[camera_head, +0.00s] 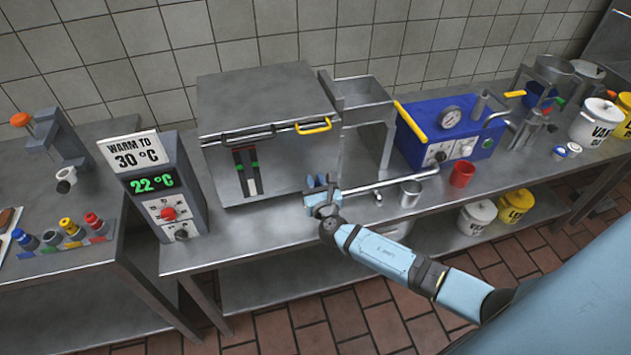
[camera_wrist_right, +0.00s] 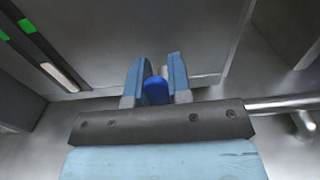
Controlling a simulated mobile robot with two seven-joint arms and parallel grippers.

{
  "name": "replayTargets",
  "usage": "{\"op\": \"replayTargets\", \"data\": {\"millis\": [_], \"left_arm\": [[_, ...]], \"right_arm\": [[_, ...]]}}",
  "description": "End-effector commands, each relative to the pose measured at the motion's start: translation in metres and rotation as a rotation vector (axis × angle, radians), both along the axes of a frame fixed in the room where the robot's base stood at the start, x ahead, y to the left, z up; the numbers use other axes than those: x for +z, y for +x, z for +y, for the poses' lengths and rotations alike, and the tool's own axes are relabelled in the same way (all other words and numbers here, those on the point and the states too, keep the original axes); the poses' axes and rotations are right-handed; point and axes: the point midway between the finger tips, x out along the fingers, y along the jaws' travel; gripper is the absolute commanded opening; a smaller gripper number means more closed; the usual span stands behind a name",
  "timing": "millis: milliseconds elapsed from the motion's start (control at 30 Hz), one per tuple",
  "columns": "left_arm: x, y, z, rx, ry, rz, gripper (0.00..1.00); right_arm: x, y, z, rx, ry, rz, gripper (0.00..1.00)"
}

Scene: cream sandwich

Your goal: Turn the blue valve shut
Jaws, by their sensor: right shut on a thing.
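The blue valve (camera_wrist_right: 156,90) shows in the right wrist view as a small rounded blue piece between my right gripper's two light-blue fingers (camera_wrist_right: 157,84). My right gripper (camera_head: 320,190) is shut on it, in front of the lower right part of the steel box. In the head view the gripper hides most of the valve, so its angle cannot be told. A thin steel pipe (camera_head: 400,182) runs from beside the gripper to the right. My left gripper is not in view.
The steel box (camera_head: 270,100) stands behind the gripper. A display unit (camera_head: 160,190) reading 22 °C under a "warm to 30 °C" sign stands left. A steel cup (camera_head: 410,194), a red cup (camera_head: 461,174) and a blue machine (camera_head: 450,135) stand right.

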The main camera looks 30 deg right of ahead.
Motion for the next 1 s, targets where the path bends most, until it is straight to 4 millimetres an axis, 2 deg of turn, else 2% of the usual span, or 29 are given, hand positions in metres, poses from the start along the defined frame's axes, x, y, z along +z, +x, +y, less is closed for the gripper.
{"op": "replayTargets", "data": {"millis": [33, 67, 100, 167, 433, 567, 667, 1000], "left_arm": [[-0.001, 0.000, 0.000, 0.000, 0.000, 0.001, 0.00], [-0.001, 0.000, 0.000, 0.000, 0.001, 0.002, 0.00], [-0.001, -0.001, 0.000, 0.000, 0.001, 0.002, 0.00], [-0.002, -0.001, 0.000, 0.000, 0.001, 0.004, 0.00], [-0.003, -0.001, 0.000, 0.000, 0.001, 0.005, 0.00], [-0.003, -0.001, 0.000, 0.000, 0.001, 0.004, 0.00], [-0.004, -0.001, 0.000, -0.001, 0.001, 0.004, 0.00], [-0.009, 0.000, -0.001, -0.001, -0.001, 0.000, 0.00]], "right_arm": [[0.000, 0.000, 0.000, 0.001, -0.004, 0.001, 0.00], [0.000, 0.000, 0.000, 0.001, -0.004, 0.001, 0.23], [0.000, 0.000, 0.000, 0.001, -0.003, 0.001, 0.33], [0.000, 0.000, 0.000, 0.001, -0.003, 0.001, 0.45], [0.000, -0.001, 0.000, 0.000, -0.001, 0.000, 0.45], [-0.001, -0.009, 0.002, 0.001, 0.000, 0.001, 0.45], [-0.002, -0.025, 0.006, 0.001, 0.000, 0.002, 0.45], [-0.002, -0.099, 0.024, 0.001, -0.001, 0.002, 0.45]]}}
